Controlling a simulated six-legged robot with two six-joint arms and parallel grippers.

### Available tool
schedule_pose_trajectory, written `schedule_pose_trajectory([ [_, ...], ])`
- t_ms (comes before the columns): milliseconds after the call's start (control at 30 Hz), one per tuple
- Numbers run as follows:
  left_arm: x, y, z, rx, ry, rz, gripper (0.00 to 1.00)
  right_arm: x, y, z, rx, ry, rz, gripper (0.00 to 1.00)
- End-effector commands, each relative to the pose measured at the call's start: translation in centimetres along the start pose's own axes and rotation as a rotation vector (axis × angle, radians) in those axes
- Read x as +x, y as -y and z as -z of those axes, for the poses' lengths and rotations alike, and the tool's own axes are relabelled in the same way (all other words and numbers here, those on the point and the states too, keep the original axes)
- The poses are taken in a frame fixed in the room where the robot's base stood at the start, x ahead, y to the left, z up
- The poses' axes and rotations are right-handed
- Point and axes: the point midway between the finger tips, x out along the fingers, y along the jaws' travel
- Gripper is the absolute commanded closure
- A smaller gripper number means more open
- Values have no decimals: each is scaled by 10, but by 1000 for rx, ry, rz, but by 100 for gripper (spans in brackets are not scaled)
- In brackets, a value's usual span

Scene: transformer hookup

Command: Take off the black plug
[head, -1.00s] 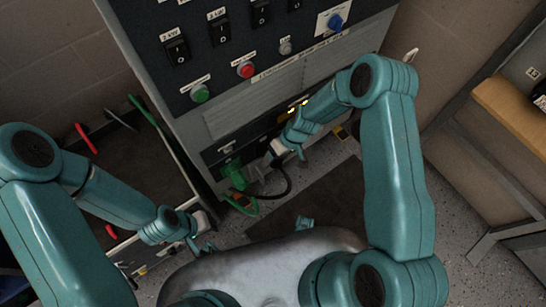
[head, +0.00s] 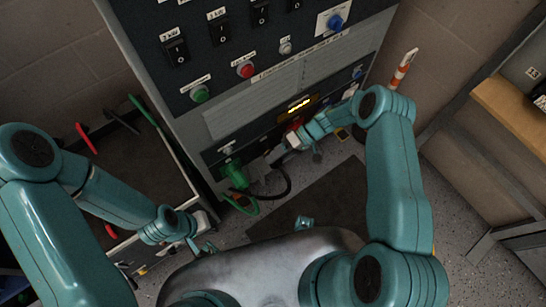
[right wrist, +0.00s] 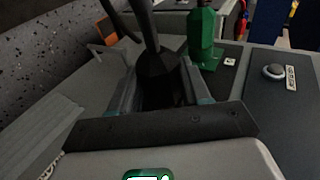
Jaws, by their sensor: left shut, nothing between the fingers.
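The black plug (right wrist: 160,68) shows in the right wrist view, with its thick black cable running up from it. My right gripper (right wrist: 158,88) has one finger on each side of the plug; I cannot tell whether they press on it. In the head view my right gripper (head: 274,157) is at the low front of the cabinet, and the plug is mostly hidden there, with its black cable (head: 288,183) looping below. My left gripper (head: 204,247) is shut and empty at the lower left, away from the cabinet.
A green plug (head: 236,173) with a green cable sits just left of the black one; it also shows in the right wrist view (right wrist: 203,38). The cabinet (head: 250,110) carries switches and buttons above. A cart (head: 150,185) stands left. A dark mat (head: 320,205) lies on open floor.

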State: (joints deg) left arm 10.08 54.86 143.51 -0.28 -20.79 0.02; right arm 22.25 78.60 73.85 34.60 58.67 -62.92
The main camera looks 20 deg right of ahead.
Motion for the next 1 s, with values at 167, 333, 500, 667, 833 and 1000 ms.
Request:
schedule_pose_trajectory([
  [167,-5,-2,0,0,0,0,100,-1,3,0,-1,2,-17,85],
  [333,-16,-6,0,0,0,0,100,0,4,0,-7,3,-77,85],
  [500,-25,-9,0,0,0,0,100,0,5,-1,-16,5,-137,85],
  [667,-34,-12,-1,0,0,0,100,1,6,-1,-23,5,-200,85],
  [833,-44,-16,-1,0,0,0,100,2,7,-1,-31,6,-267,85],
  [1000,-53,-19,-1,0,0,0,100,2,7,-2,-40,6,-341,85],
])
